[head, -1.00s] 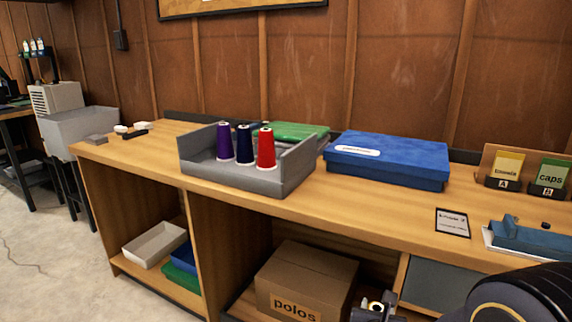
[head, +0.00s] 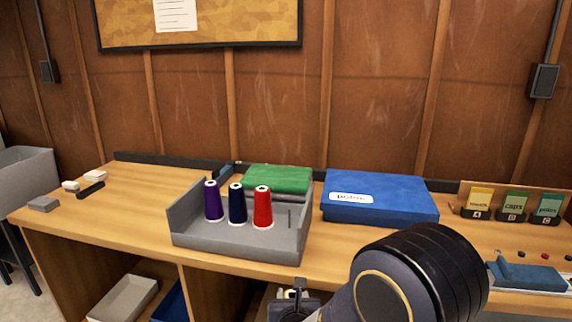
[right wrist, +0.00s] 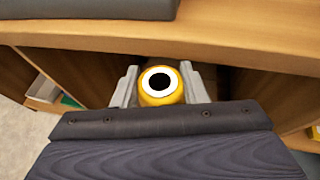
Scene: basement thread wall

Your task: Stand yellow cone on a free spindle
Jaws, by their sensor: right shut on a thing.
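The yellow cone (right wrist: 150,99) is between the two grey fingers of my right gripper (right wrist: 160,88) in the right wrist view, its white-rimmed top hole facing the camera. The gripper is shut on it. In the head view my right gripper (head: 294,290) is low, in front of the bench edge and below the grey spindle tray (head: 240,245); I cannot make out the cone there. In the tray stand a purple cone (head: 213,203), a navy cone (head: 237,205) and a red cone (head: 263,208). A thin bare spindle (head: 290,218) stands right of the red cone. My left gripper is out of view.
The tray has raised walls at its left and right. A green folded cloth (head: 275,179) lies behind it, and a blue box (head: 380,198) stands to its right. The bench top (head: 130,206) left of the tray is mostly clear. Open shelves lie below.

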